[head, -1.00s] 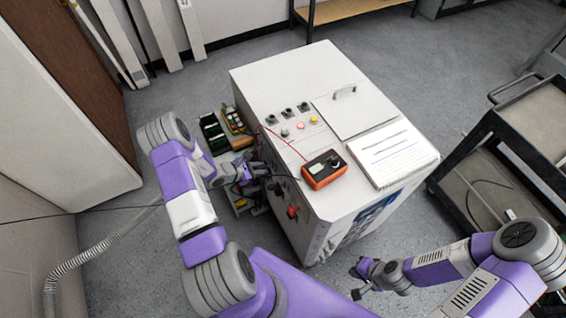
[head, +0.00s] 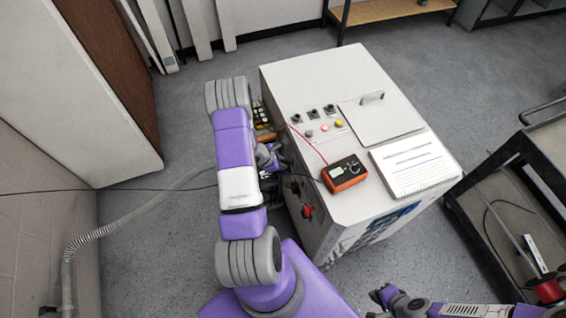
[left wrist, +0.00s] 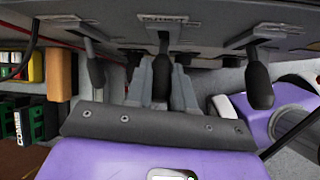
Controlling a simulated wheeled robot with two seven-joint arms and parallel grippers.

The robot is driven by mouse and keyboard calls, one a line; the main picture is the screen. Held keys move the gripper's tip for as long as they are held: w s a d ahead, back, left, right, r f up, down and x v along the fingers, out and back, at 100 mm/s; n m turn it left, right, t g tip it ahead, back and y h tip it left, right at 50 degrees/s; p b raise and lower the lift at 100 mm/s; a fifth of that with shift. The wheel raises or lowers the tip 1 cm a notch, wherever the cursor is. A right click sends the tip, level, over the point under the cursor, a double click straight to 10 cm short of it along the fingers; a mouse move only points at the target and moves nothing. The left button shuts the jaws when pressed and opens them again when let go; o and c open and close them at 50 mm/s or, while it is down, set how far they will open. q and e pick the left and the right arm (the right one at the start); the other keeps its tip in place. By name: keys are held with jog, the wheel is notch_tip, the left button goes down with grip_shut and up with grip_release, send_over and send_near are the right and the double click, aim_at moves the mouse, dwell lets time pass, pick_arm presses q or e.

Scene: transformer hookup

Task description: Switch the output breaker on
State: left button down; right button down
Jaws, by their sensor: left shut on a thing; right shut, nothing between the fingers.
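The white cabinet (head: 310,77) stands in the middle of the head view. Its side panel carries three black-handled levers, seen in the left wrist view: a left one (left wrist: 95,70), a middle one (left wrist: 161,78) and a right one (left wrist: 259,83). Small labels sit above them, too blurred to read surely. My left gripper (left wrist: 162,92) is shut on the middle lever's handle, with a finger on each side. In the head view my left gripper (head: 272,158) is against the cabinet's left side and the levers there are mostly hidden. My right gripper (head: 378,294) is shut and empty at the bottom, clear of the cabinet.
An orange meter (head: 344,173) with a red lead and a notepad (head: 413,166) lie on the cabinet top. A red knob (head: 307,212) is on the side panel. A dark cart (head: 500,200) stands at the right. Green and yellow items (left wrist: 25,115) lie left of the levers.

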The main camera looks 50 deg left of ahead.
pick_arm(q)
jog(key=shift+w+r, duration=0.1)
jog(key=shift+w, duration=0.05)
jog(key=c, duration=1)
grip_release()
jog(key=shift+o, duration=0.2)
jog(key=p+v, duration=0.1)
jog(key=v, duration=0.6)
jog(key=shift+s+r, duration=0.2)
jog(key=shift+s, duration=0.1)
